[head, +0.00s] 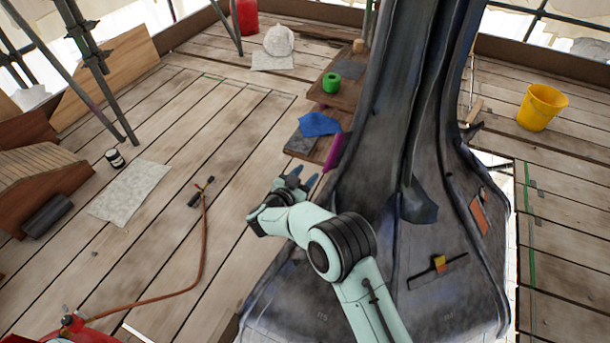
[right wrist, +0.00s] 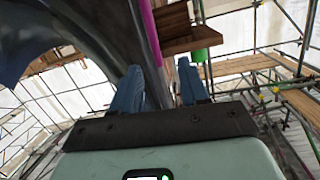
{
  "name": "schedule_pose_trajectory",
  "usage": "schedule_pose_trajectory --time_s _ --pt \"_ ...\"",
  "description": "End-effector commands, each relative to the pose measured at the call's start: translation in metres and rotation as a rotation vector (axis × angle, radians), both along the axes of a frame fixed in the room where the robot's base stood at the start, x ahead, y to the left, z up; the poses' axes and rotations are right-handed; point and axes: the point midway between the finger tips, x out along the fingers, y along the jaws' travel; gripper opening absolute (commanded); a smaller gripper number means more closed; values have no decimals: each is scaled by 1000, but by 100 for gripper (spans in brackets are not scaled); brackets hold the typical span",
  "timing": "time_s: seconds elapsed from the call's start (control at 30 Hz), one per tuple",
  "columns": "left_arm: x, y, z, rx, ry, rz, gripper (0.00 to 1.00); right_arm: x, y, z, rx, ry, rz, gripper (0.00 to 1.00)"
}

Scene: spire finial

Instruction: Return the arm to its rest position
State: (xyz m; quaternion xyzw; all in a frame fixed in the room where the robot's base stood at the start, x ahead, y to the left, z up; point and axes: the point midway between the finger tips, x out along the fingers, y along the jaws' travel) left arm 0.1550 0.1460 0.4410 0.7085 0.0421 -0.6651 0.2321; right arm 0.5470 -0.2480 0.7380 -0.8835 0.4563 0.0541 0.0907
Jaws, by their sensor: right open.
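My right arm reaches up from the bottom of the head view, in front of the dark grey metal spire (head: 395,120). My right gripper (head: 290,180) is at the spire's left side, above the plank floor. In the right wrist view its two blue fingers (right wrist: 160,88) stand apart with nothing between them. A magenta rod-like thing (head: 334,152) is just beyond the fingertips in the head view; it also shows in the right wrist view (right wrist: 150,32). I cannot tell how far it is from the fingers. My left gripper is not in view.
Wooden boards beside the spire bear a blue cloth (head: 320,124) and a green roll (head: 331,82). A torch with an orange hose (head: 203,240) lies on the planks. A yellow bucket (head: 541,106) stands at right. Scaffold poles (head: 92,60) stand at left. Mid-left planks are mostly clear.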

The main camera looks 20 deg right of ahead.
Motion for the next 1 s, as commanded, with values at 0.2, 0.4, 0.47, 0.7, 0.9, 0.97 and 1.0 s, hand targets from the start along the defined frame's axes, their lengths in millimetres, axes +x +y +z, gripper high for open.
schedule_pose_trajectory --time_s 0.2,0.4,0.47,0.7,0.9,0.97,1.0 --pt "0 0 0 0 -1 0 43 0 0 0 0 0 0 44" --pt "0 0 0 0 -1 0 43 -5 -7 -30 7 50 63 44" --pt "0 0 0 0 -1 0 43 -11 -10 -56 22 95 120 44" --pt "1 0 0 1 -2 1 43 -78 -3 -182 206 352 389 44" --pt "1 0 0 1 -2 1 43 -171 22 -259 441 577 550 44" --pt "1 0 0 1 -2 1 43 -204 33 -275 520 644 586 44" --pt "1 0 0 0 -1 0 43 -226 40 -283 573 687 610 44"
